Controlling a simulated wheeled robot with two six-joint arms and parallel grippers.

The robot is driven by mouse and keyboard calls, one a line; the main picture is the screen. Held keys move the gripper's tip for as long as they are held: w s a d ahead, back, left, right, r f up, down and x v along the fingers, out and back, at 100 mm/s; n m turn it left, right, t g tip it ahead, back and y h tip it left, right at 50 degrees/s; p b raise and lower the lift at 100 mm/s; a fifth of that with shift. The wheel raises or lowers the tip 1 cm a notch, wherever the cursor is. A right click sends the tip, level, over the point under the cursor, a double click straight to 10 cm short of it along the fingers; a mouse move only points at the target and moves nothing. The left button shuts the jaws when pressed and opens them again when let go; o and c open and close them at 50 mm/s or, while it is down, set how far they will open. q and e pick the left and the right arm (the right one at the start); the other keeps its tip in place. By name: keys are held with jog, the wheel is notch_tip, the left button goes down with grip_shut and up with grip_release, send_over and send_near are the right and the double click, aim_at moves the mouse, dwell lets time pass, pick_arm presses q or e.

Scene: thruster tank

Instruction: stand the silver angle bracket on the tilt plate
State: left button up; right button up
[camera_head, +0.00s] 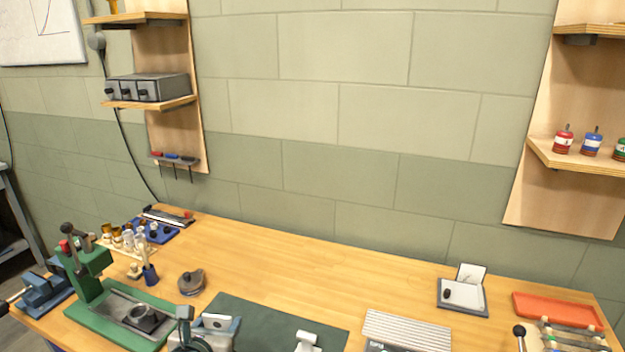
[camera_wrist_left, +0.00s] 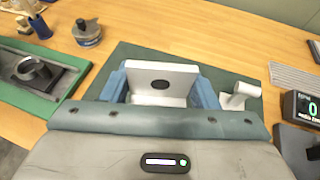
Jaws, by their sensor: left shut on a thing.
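The silver angle bracket (camera_wrist_left: 162,80) is between the blue fingers of my left gripper (camera_wrist_left: 162,98) in the left wrist view. Its face with a dark oval hole shows toward the camera, and a flange shows below it. The gripper is shut on it, over the dark green mat. In the head view my left gripper (camera_head: 208,328) is at the bottom edge with the bracket (camera_head: 216,321) partly hidden. I cannot tell for sure which thing is the tilt plate; a small dark-framed plate (camera_head: 462,299) with a black knob stands at the right. My right gripper is not in view.
A green press (camera_head: 90,275) stands left of the mat (camera_head: 275,320). A white fitting (camera_head: 308,341) stands on the mat. A ribbed metal plate (camera_head: 408,328) and an orange tray (camera_head: 555,309) lie to the right. The table's back middle is clear.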

pick_arm(q)
jog(key=shift+s+a+r+n+y, duration=0.4)
jog(key=shift+a+n+y, duration=0.1)
jog(key=shift+a+y, duration=0.1)
jog(key=w+d+f+m+h+p, duration=0.4)
jog(key=w+d+p, duration=0.1)
jog(key=w+d, duration=0.15)
jog(key=p, duration=0.1)
send_over(257, 348)
jog(key=shift+g+h, duration=0.3)
notch_tip(257, 348, down, 6)
jog(key=shift+f, duration=2.25)
jog(key=o, duration=0.9)
jog(key=shift+f, duration=0.1)
jog(key=shift+o, duration=0.5)
